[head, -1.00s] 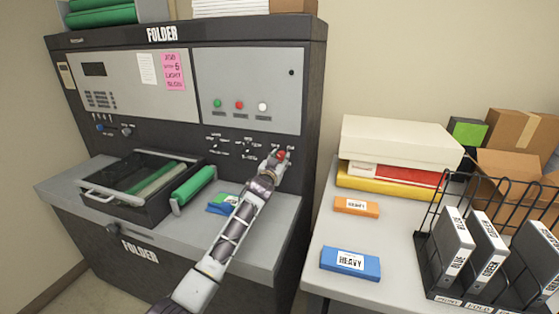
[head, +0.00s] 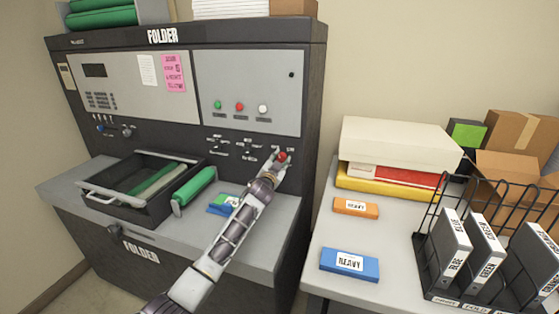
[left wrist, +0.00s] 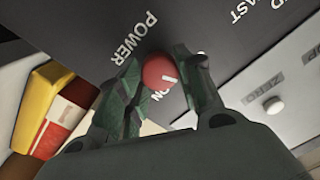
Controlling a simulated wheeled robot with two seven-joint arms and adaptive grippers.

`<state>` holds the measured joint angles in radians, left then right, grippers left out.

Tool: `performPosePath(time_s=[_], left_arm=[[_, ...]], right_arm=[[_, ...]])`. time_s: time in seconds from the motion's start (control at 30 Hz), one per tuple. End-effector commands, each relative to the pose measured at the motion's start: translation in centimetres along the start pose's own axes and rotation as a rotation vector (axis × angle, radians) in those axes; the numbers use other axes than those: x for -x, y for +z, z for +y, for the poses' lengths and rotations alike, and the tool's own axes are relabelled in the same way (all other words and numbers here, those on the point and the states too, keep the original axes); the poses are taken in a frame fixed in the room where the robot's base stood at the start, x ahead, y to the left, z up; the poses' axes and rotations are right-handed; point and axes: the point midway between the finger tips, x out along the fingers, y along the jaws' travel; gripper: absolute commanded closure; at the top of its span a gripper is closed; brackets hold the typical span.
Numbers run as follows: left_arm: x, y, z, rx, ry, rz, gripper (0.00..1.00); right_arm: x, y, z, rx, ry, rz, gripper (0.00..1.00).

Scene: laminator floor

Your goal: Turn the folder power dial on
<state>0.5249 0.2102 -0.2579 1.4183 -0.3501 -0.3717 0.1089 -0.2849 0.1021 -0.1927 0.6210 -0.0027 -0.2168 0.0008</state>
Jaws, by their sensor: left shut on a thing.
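The folder machine (head: 185,130) stands at the left with a grey upper panel. Its red power dial (head: 282,157) sits at the right end of the dark lower strip. In the left wrist view the dial (left wrist: 160,72) is round and red with a white mark, and the word POWER is printed beside it. The letters by the dial are partly covered, with an N showing. My left gripper (head: 277,160) is at the dial. In the left wrist view its two fingers (left wrist: 165,85) are closed on the dial from both sides. My right gripper is not in view.
An open black tray (head: 105,203) and a green roller (head: 195,185) sit on the folder's shelf. The side table at the right holds boxes (head: 400,143), an orange block (head: 356,208), a blue block (head: 349,264) and a binder rack (head: 480,297).

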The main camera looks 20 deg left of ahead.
Motion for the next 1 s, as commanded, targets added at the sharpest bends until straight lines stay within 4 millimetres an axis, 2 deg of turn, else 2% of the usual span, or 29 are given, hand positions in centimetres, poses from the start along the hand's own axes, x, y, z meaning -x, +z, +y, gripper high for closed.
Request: performPosePath(time_s=[0.1,0.27,0.67,1.0], left_arm=[[0.0,0.0,0.0,-0.114,0.0,0.004,0.88],[0.0,0.0,0.0,-0.264,0.0,0.01,0.88],[0.0,0.0,0.1,-0.646,-0.002,0.024,0.88],[0.0,0.1,0.1,-0.959,-0.004,0.036,0.88]], right_arm=[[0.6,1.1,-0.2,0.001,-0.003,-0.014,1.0],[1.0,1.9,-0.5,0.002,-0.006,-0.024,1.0],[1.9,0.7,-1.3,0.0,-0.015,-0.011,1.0],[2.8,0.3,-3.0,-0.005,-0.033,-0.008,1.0]])
